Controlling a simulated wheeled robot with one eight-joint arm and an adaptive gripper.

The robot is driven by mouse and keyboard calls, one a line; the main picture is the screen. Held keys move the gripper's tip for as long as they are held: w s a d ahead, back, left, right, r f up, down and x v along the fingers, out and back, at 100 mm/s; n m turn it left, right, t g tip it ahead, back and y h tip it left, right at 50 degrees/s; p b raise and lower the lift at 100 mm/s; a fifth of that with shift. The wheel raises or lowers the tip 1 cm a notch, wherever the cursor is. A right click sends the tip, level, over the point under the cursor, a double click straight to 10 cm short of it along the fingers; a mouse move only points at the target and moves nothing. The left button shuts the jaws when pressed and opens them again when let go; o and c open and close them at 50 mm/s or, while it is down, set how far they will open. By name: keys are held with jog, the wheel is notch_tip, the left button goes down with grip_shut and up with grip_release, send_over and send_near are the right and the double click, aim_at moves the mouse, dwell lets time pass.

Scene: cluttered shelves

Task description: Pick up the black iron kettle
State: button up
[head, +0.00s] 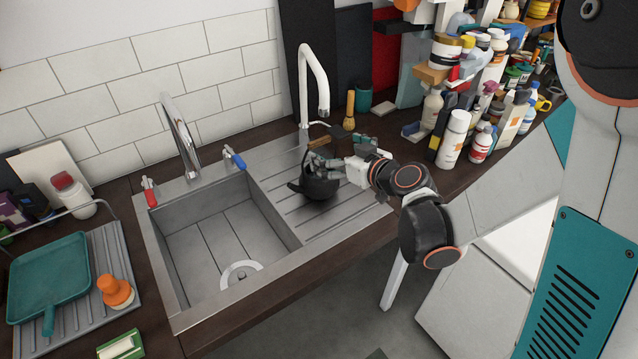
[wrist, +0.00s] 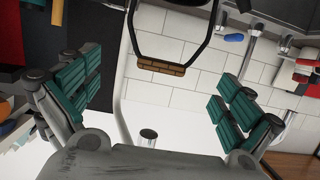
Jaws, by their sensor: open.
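The black iron kettle (head: 320,186) stands on the ribbed metal drainboard right of the sink basin. Its black handle arches up with a brown wooden grip, and my gripper (head: 328,165) is right at it from the right side, hiding part of the kettle. In the wrist view my open gripper (wrist: 160,100) has its teal-padded fingers wide apart, empty between the pads. The kettle's handle (wrist: 160,66) shows at the top centre there, in the gap between the two fingers. I cannot tell whether any finger touches the kettle.
A white tap (head: 312,80) rises just behind the kettle. The empty sink basin (head: 215,235) lies to the left. Crowded bottles (head: 455,138) stand on the counter at the right. A teal pan (head: 50,278) lies on a rack at far left.

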aim_at(321, 142)
jog(key=x, duration=0.1)
jog(key=b+x, duration=0.1)
jog(key=x, duration=0.3)
jog(key=shift+a+r+b, duration=0.35)
jog(key=shift+a, duration=0.1)
jog(key=shift+w+a, duration=0.25)
jog(key=shift+w, duration=0.3)
jog(key=c, duration=2)
jog(key=shift+c, duration=0.3)
